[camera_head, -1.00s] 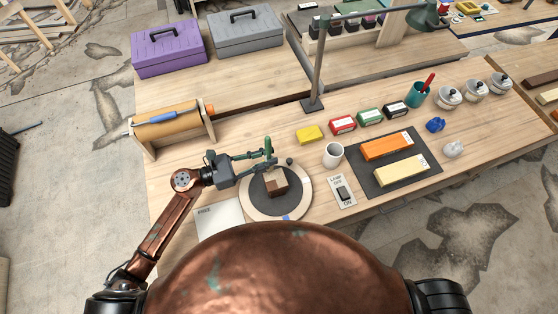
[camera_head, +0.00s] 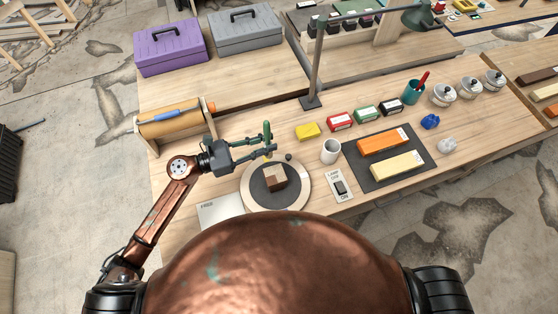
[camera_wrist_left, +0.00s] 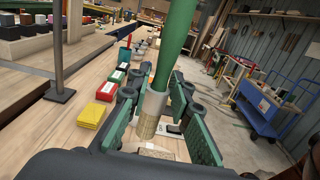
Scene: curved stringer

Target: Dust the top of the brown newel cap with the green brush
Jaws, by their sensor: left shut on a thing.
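The brown newel cap (camera_head: 275,178) is a small block with a lighter top, sitting on the dark centre of a round pale turntable (camera_head: 304,186). My left gripper (camera_head: 264,151) is just behind and left of the cap in the head view, apart from it in the picture. It is shut on the green brush (camera_head: 267,131), held roughly upright with the handle up. In the left wrist view, the brush's green handle (camera_wrist_left: 178,42) rises between the finger pads, with a pale ferrule and tan bristles below. The bristles' gap to any surface is unclear. My right gripper is out of view.
A brown roll on a wooden stand (camera_head: 170,124) is behind my left arm. A white mug (camera_head: 330,151), a lamp switch (camera_head: 339,187) and a dark mat with two blocks (camera_head: 386,178) lie to the right. A lamp post (camera_head: 318,65) stands behind.

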